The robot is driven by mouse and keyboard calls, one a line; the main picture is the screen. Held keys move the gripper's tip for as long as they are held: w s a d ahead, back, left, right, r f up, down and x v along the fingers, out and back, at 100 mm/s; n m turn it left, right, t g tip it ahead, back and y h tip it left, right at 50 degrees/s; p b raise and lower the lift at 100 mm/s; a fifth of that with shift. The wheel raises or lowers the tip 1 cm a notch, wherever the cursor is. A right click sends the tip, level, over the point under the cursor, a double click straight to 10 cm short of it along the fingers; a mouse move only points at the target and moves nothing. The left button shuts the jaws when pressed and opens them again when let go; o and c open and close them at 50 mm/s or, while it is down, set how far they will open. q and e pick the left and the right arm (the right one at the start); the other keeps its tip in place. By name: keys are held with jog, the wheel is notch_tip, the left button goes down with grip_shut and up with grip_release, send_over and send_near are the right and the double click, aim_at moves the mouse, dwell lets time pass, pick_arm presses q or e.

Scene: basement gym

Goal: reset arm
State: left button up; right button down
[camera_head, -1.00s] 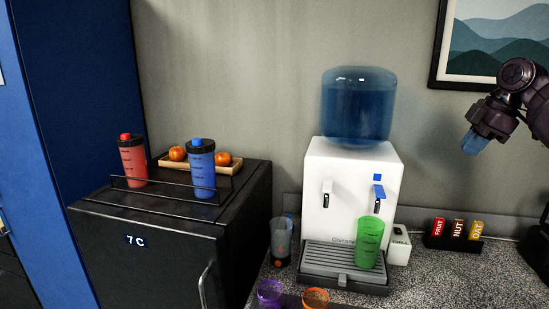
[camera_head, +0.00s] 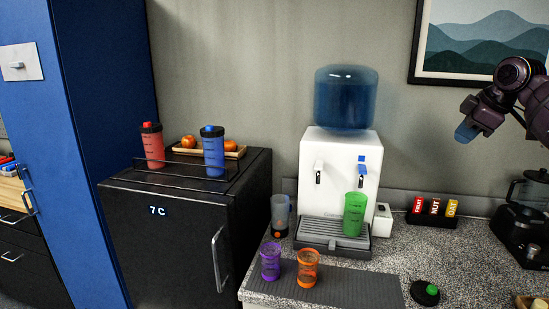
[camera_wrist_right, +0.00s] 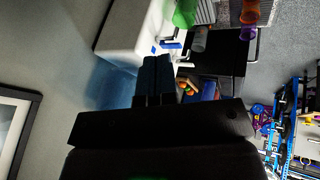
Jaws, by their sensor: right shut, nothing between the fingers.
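My right gripper (camera_head: 466,132) is at the right of the head view, raised in front of the wall and above the counter. Its blue-tipped fingers are shut with nothing between them, and they also show closed together in the right wrist view (camera_wrist_right: 157,75). It touches nothing that I can see. My left gripper is not in view.
A water dispenser (camera_head: 339,180) stands on the counter, with a green cup (camera_head: 354,214) on its tray. Purple (camera_head: 270,261) and orange (camera_head: 307,267) cups stand on a grey mat. A black fridge (camera_head: 185,250) holds two bottles.

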jog(key=w+a+f+m+t+b, duration=0.1)
jog(key=w+a+f+m+t, duration=0.1)
jog(key=w+a+t, duration=0.55)
jog(key=s+a+f+t+y+b, duration=0.1)
jog(key=s+a+f, duration=0.25)
jog(key=f, duration=0.35)
jog(key=s+a+f+m+b, duration=0.1)
jog(key=s+a+f, duration=0.1)
jog(key=a+f, duration=0.35)
jog(key=s+a+f+t+y+b, duration=0.1)
jog(key=s+a+f, duration=0.2)
jog(key=f, duration=0.6)
pick_arm(q)
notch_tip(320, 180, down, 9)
jog(key=b, duration=0.5)
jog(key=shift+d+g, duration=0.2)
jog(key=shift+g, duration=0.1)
pick_arm(e)
jog(key=s+d+f+m+g+h, duration=0.1)
jog(key=s+f+m, duration=0.3)
jog(key=s+f, duration=1.5)
jog(key=s+d+f+m+g+h, duration=0.1)
jog(key=s+f+m+g+h, duration=0.2)
jog(key=s+f, duration=1.5)
jog(key=shift+s+f+m, duration=0.35)
jog(key=shift+s+m, duration=0.15)
jog(key=shift+s, duration=0.05)
